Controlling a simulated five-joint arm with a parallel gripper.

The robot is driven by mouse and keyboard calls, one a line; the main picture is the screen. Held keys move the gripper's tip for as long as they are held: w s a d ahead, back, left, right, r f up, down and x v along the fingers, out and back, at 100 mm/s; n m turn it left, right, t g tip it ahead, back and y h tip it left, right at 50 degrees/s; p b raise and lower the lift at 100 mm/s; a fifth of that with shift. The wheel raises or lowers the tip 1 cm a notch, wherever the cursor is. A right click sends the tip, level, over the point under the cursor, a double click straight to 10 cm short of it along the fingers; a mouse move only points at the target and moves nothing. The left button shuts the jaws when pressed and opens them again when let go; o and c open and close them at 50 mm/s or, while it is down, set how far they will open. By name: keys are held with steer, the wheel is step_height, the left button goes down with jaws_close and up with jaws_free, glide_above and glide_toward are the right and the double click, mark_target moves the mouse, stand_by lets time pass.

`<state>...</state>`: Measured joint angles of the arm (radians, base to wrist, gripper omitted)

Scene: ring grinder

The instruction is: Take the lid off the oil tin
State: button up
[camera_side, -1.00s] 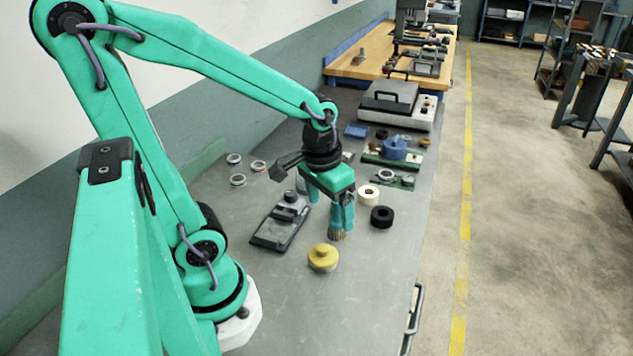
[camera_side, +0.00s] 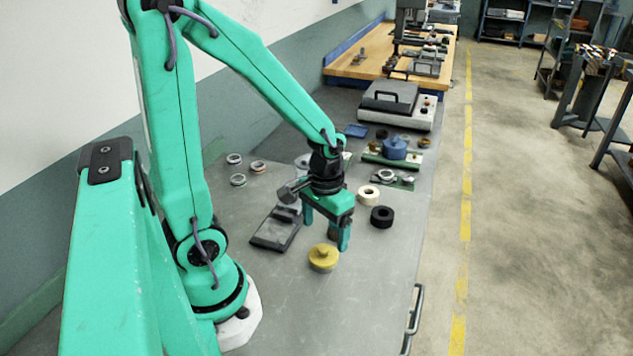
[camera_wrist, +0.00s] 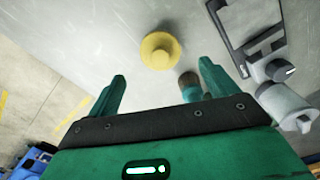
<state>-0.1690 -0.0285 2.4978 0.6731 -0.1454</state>
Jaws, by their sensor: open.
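A round yellow tin (camera_side: 323,259) with a knobbed yellow lid (camera_side: 323,250), seemingly the oil tin, stands on the grey bench in the side view. The lid appears seated on it. In the wrist view the yellow lid (camera_wrist: 160,48) shows from above, just ahead of the gap between my fingers. My gripper (camera_side: 325,235) is open and empty, its fingers pointing down above the bench, just behind the tin in the side view. Whether a finger touches the tin cannot be told, but they look apart. The tin's lower side is mostly hidden by its lid in the wrist view.
A small brush (camera_wrist: 190,86) stands close to my right finger in the wrist view. The bench in front is clear.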

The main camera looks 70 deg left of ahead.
mark_target(326, 246)
steer(key=shift+f, duration=0.3)
steer(key=shift+w+f, duration=0.1)
steer(key=shift+f, duration=2.4)
steer(key=c, duration=1.1)
steer(key=shift+o, duration=0.2)
steer(key=shift+r, duration=0.2)
steer(key=shift+r, duration=1.85)
steer(key=s+d+r, duration=0.4)
steer(key=d+r, duration=0.3)
steer(key=d, duration=0.3)
steer(key=shift+d, duration=0.4)
steer(key=shift+s, duration=0.1)
